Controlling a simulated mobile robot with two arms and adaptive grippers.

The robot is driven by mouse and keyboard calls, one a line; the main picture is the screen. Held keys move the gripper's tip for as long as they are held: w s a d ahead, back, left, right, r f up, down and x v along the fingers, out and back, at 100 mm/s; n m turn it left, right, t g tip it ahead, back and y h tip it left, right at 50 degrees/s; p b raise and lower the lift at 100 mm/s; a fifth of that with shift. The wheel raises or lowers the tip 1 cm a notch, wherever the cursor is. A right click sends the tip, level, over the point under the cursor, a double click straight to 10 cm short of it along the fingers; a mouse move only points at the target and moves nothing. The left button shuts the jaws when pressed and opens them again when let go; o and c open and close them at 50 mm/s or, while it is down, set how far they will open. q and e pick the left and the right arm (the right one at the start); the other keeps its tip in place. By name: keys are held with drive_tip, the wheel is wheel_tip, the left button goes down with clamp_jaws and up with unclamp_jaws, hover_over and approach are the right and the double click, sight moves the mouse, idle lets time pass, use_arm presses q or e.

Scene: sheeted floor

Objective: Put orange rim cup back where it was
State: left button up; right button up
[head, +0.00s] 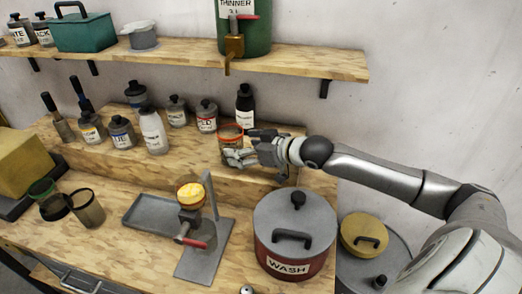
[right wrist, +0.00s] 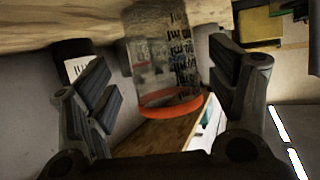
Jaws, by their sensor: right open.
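The orange rim cup (head: 231,131) stands on the raised wooden step against the wall, at the right end of a row of bottles. It is clear, with dark markings and an orange rim. My right gripper (head: 243,148) is at the cup, its fingers partly covering the cup's lower part in the head view. In the right wrist view, which looks upside down, the cup (right wrist: 166,60) is between the spread fingers of the gripper (right wrist: 160,78). Gaps show on both sides of it, so the gripper is open around the cup. My left gripper is out of view.
A black-capped bottle (head: 245,103) stands close behind the cup, and a red-labelled jar (head: 207,117) is to its left. Two loose cups, a green-rimmed one (head: 42,190) and a dark one (head: 88,207), stand front left. A red WASH pot (head: 290,240) is below my right arm.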

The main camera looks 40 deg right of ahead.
drive_tip(key=shift+s+d+r, duration=0.1)
drive_tip(key=shift+s+r, duration=0.05)
drive_tip(key=shift+s, duration=0.55)
drive_tip(key=shift+s+d+r, duration=0.25)
drive_tip(key=shift+s+d, duration=0.15)
drive_tip(key=shift+s, duration=0.2)
drive_tip(key=shift+s+r+b, duration=0.3)
drive_tip(key=shift+s+b, duration=0.05)
drive_tip(key=shift+s, duration=0.2)
drive_tip(key=shift+v, duration=1.05)
drive_tip(key=shift+s+d+r+p, duration=0.2)
drive_tip(key=shift+s+r+p, duration=0.05)
drive_tip(key=shift+s+p, duration=0.05)
drive_tip(key=shift+c, duration=0.3)
